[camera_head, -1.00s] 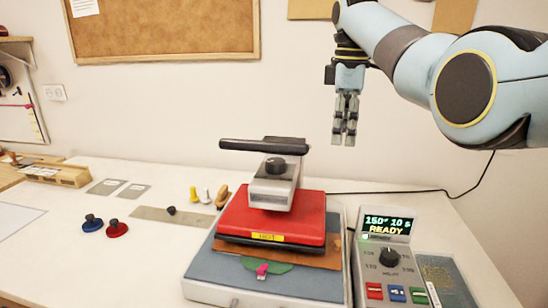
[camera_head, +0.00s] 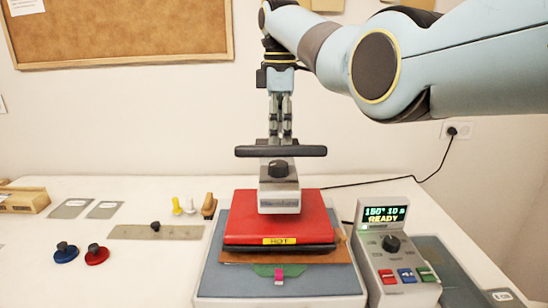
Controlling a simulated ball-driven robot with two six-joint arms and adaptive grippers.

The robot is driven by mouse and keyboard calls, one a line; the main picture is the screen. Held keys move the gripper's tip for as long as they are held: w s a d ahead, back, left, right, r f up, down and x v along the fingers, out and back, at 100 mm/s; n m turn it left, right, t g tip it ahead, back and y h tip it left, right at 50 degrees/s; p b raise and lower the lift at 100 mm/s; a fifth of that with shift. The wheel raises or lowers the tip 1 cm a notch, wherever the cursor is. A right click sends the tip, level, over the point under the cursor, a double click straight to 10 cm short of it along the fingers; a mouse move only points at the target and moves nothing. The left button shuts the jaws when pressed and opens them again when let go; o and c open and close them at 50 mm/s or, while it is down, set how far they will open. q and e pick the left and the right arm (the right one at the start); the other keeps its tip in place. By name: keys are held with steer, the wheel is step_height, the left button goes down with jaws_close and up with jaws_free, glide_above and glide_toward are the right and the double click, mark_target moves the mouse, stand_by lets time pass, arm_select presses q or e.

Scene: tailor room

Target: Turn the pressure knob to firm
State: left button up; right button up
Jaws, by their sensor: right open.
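The heat press has a red upper plate (camera_head: 275,217) marked HOT, and a black pressure knob (camera_head: 278,169) sits on the grey head above it. A black handle bar (camera_head: 315,151) crosses just above and behind the knob. My right gripper (camera_head: 281,134) points down from above, its fingertips close over the handle bar and beyond the knob in the picture. It is open and holds nothing; its fingers show only a narrow gap. The fingertips touch neither the knob nor anything I can make out clearly. My left gripper is out of view.
A control box (camera_head: 375,262) with a lit READY screen, a dial and several coloured buttons stands right of the press. Red (camera_head: 97,255) and blue (camera_head: 66,253) knobbed pieces lie on the left of the white table. A grey strip (camera_head: 185,233) lies nearer the press.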

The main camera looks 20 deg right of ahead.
mark_target(279, 163)
step_height(279, 163, down, 4)
steer(key=shift+r+p, duration=0.2)
steer(key=shift+p, duration=0.1)
steer(key=f, duration=0.2)
steer(key=shift+a+f, duration=0.2)
steer(key=shift+f, duration=0.1)
steer(key=shift+d+f, duration=0.1)
steer(key=shift+f, duration=0.55)
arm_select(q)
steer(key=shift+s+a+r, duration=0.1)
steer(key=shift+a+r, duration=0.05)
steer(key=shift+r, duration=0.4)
arm_select(e)
steer(key=c, duration=1.2)
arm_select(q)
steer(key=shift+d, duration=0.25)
